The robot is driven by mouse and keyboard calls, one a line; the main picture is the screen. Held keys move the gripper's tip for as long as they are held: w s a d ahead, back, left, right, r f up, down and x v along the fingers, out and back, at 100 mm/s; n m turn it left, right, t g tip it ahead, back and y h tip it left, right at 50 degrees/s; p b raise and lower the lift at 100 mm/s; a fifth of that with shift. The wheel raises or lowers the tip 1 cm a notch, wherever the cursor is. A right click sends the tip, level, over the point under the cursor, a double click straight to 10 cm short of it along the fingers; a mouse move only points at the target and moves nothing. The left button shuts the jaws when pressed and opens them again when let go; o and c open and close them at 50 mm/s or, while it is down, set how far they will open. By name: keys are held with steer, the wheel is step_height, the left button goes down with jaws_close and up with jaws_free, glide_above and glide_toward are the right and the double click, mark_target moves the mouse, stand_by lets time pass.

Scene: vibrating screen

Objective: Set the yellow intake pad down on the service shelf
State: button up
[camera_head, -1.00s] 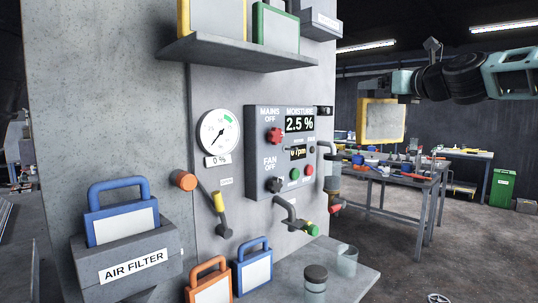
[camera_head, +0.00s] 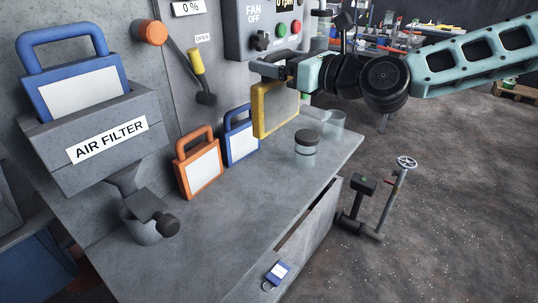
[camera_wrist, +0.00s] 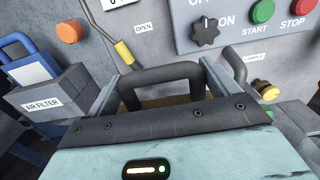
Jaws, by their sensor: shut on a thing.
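My gripper (camera_head: 283,72) is shut on the dark handle of the yellow intake pad; the handle (camera_wrist: 168,72) shows between the fingers in the wrist view. The yellow intake pad (camera_head: 275,108) has a yellow frame and a grey face and hangs upright below my gripper. It is over the grey lower shelf (camera_head: 240,235), just right of the blue pad. I cannot tell whether its lower edge touches the shelf. In the wrist view most of the pad is hidden behind my gripper. The high shelf seen earlier is out of view now.
An orange pad (camera_head: 198,167) and a blue pad (camera_head: 241,143) stand on the lower shelf. A lidded jar (camera_head: 306,150) and a clear beaker (camera_head: 333,124) are right of the held pad. The air filter box (camera_head: 95,140) is at left. The shelf's front middle is clear.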

step_height(320, 180, down, 17)
steer(key=shift+r, duration=0.15)
stand_by(0.4)
steer(key=o, duration=1.2)
steer(key=shift+d, duration=0.1)
